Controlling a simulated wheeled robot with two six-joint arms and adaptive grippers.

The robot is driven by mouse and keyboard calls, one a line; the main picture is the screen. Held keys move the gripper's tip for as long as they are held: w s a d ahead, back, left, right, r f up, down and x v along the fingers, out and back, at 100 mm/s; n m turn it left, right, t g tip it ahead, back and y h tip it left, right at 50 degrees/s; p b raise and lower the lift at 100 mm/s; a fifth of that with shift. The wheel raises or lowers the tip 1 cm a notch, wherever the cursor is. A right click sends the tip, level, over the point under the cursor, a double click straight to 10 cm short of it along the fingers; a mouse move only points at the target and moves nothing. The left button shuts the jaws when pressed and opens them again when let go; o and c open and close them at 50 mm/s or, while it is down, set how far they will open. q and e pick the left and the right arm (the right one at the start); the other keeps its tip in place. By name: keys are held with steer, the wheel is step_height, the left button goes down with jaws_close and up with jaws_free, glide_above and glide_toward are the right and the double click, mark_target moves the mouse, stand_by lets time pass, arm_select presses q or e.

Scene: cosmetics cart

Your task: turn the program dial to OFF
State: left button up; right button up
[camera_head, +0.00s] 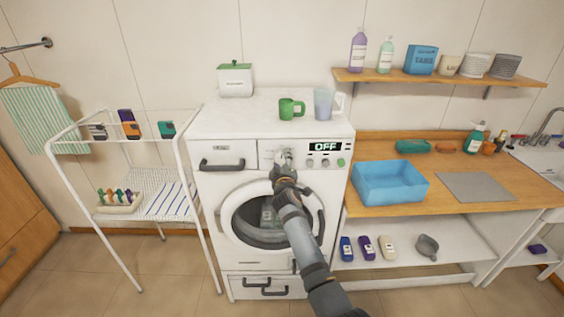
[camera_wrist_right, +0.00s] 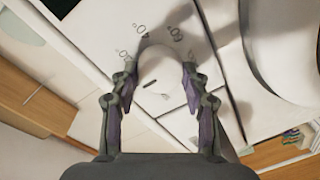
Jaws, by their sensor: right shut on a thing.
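The white washing machine (camera_head: 268,177) stands in the middle of the head view. Its display (camera_head: 325,147) reads OFF. The program dial is hidden behind my right gripper (camera_head: 284,162) in the head view. In the right wrist view the round white dial (camera_wrist_right: 157,82) sits between the two fingers of my right gripper (camera_wrist_right: 158,80), which is shut on it. A short dark mark shows on the dial face. Temperature labels, among them 40° and 60°, are printed around it. My left gripper is not in either view.
A green mug (camera_head: 290,109) and a clear jug (camera_head: 326,105) stand on the machine's top, with a white lidded box (camera_head: 235,80) behind. A drying rack (camera_head: 135,185) stands at the left. A wooden counter with a blue basin (camera_head: 390,184) is at the right.

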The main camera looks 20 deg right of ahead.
steer(key=o, duration=1.2)
steer(key=shift+c, duration=0.2)
